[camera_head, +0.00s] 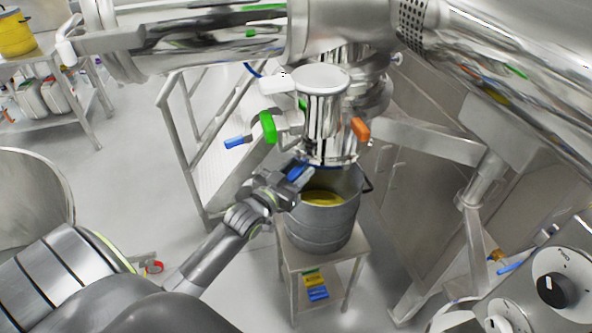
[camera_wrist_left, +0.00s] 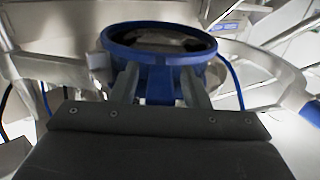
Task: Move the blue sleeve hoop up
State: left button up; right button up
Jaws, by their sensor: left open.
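The blue sleeve hoop (camera_wrist_left: 117,47) is a round ring in the upper middle of the left wrist view, with a blue tab (camera_wrist_left: 160,88) on its near side. In the head view the hoop (camera_head: 328,164) shows as a thin blue edge under the steel outlet, above the grey bucket. My left gripper (camera_head: 303,172) is at the hoop's near left side. In the left wrist view its two fingers (camera_wrist_left: 160,72) are open, one on each side of the tab. I cannot tell whether they touch it. My right gripper is not in view.
The grey bucket (camera_head: 318,228) with yellow inside stands on a small steel stand (camera_head: 352,253) below the outlet. A green handle (camera_head: 268,127) and an orange handle (camera_head: 360,129) stick out from the steel pipe. A stair railing (camera_head: 172,135) stands to the left.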

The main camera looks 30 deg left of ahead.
pick_arm(q)
jog(key=s+b, duration=0.4)
jog(key=s, duration=1.3)
jog(key=shift+s+a, duration=0.2)
jog(key=shift+a, duration=0.2)
